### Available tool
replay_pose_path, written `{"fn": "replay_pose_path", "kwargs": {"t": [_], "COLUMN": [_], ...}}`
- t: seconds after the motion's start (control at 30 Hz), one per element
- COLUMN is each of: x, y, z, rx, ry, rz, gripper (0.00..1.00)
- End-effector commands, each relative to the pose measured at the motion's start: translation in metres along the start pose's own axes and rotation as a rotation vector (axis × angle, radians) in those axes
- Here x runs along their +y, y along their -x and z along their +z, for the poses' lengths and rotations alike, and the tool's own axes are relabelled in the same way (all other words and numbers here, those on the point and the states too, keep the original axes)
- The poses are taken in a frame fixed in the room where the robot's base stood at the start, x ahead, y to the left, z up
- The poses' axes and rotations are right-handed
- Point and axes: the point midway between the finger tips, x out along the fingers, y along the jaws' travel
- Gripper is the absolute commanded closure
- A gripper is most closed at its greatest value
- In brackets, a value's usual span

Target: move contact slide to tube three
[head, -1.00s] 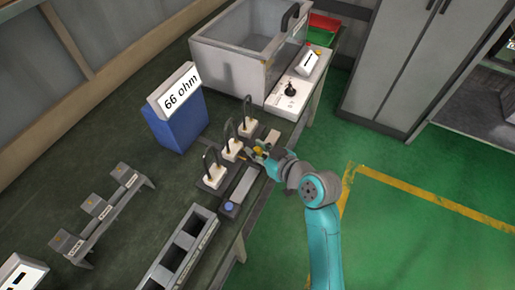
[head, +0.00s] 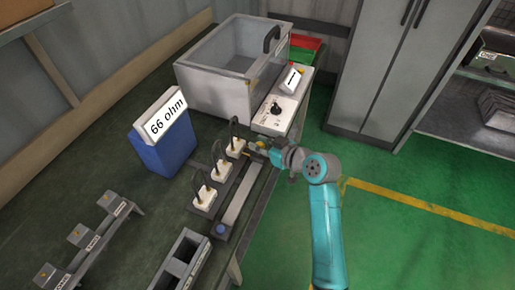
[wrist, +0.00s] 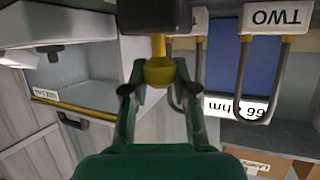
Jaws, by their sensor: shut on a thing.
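My gripper (head: 262,146) is closed around the yellow knob (wrist: 158,72) of the contact slide, whose dark block (wrist: 155,15) fills the top of the wrist view. In the head view the gripper is beside the farthest white tube block (head: 236,148), on the rail side. Two more white blocks with dark looped tubes stand nearer, the middle one (head: 221,170) and the nearest one (head: 204,198). In the upside-down wrist view, a block labelled TWO (wrist: 272,18) is at upper right. Another white block (wrist: 200,20) is partly hidden behind the slide, its label unreadable.
A blue box (head: 165,147) carries a "66 ohm" display (head: 166,116). A grey tank (head: 220,70) and white control box (head: 281,113) with a dark knob stand beyond the rail (head: 240,205). A grey cabinet (head: 385,70) is behind. Green floor on the right is open.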

Motion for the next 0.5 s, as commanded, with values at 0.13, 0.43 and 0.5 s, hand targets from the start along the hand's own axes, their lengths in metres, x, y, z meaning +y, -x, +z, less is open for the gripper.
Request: {"fn": "replay_pose_path", "kwargs": {"t": [0.13,0.43,0.5], "x": [0.0034,0.0030,0.0027], "y": [-0.0003,0.0000,0.0001], "z": [-0.0015,-0.0013,-0.0012], "rx": [0.003,0.003,0.002], "ry": [0.002,0.002,0.002], "rz": [0.009,0.008,0.008], "gripper": [1.00,0.46,0.46]}}
